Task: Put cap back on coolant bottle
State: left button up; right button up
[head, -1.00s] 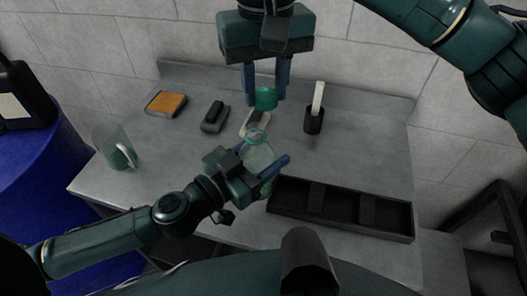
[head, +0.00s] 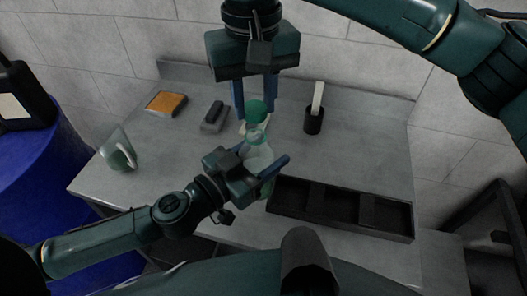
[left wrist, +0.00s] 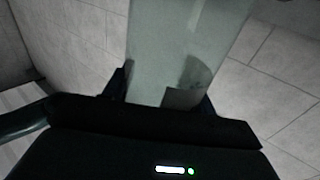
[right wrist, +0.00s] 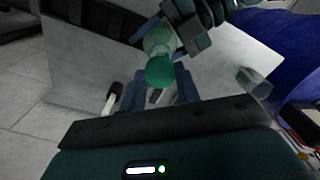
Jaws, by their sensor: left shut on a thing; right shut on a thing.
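The clear greenish coolant bottle (head: 257,157) stands upright, held above the table's front part. My left gripper (head: 264,172) is shut on its body. In the left wrist view the bottle (left wrist: 180,50) fills the space between the fingers. The green cap (head: 256,109) is between the fingers of my right gripper (head: 255,104), which points down from above and is shut on it. The cap appears right at the bottle's mouth; whether it is seated cannot be told. In the right wrist view the cap (right wrist: 160,72) lines up with the bottle (right wrist: 159,42) behind it.
A black divided tray (head: 338,228) lies right of the bottle. A black holder with a white-handled tool (head: 313,123) stands behind. A clear jug (head: 118,158), an orange-topped block (head: 166,103) and a dark block (head: 213,116) are left. A blue drum (head: 40,150) stands beside the table.

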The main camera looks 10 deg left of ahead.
jog(key=shift+f, duration=0.45)
dwell(0.5)
jog(key=shift+f, duration=0.85)
jog(key=shift+f, duration=0.6)
